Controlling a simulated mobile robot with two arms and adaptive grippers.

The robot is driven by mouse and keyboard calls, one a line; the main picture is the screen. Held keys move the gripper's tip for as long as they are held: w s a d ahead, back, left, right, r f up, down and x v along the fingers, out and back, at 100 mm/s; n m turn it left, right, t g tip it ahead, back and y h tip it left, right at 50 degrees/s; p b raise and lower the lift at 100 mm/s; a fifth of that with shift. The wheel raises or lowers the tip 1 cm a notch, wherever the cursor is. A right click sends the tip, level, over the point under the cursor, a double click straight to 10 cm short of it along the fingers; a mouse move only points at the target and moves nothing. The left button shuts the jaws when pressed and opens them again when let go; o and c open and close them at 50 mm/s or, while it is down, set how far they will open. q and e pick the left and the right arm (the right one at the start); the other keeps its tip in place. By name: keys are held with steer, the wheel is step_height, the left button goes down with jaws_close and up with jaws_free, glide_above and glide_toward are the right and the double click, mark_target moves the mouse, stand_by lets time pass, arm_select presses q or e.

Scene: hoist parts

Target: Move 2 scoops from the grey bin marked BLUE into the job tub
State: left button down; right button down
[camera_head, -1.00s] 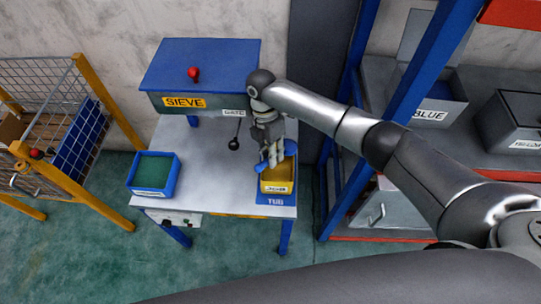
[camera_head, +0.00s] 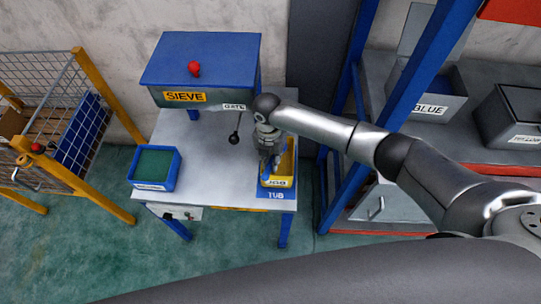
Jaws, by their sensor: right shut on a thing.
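The yellow job tub (camera_head: 279,182) stands on the blue place marked TUB (camera_head: 276,195), at the right end of the metal table. My right gripper (camera_head: 268,163) points down at the tub's left side and is shut on a blue tool, seemingly the scoop (camera_head: 265,171). The gripper mostly hides the scoop, and I cannot tell whether it carries anything. The tub's inside is partly covered. The grey bin marked BLUE (camera_head: 429,108) stands on the right shelf, lid up, with dark blue contents. My left gripper is not in view.
The blue SIEVE box (camera_head: 205,60) with a red knob stands at the table's back. A GATE lever (camera_head: 235,135) hangs beside it. A blue tray with a green inside (camera_head: 155,168) sits at the table's left. A blue rack post (camera_head: 415,75) stands before the BLUE bin.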

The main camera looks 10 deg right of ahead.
steer(key=shift+s+d+t+y, duration=0.25)
steer(key=shift+t+y, duration=0.15)
steer(key=shift+y, duration=0.1)
steer(key=shift+f+y, duration=0.1)
steer(key=shift+y, duration=0.4)
steer(key=shift+d+f+m+t+y+b, duration=0.1)
steer(key=shift+f+m+t+y+b, duration=0.25)
steer(key=shift+t+y+b, duration=0.35)
steer(key=t+y+b, duration=0.2)
steer(key=b, duration=0.3)
steer(key=m+t+y+b, duration=0.1)
steer(key=t+y+b, duration=0.1)
steer(key=y+b, duration=0.1)
steer(key=shift+s+d+f+m+y+b, duration=0.15)
steer(key=shift+m+y+b, duration=0.15)
steer(key=shift+b, duration=0.6)
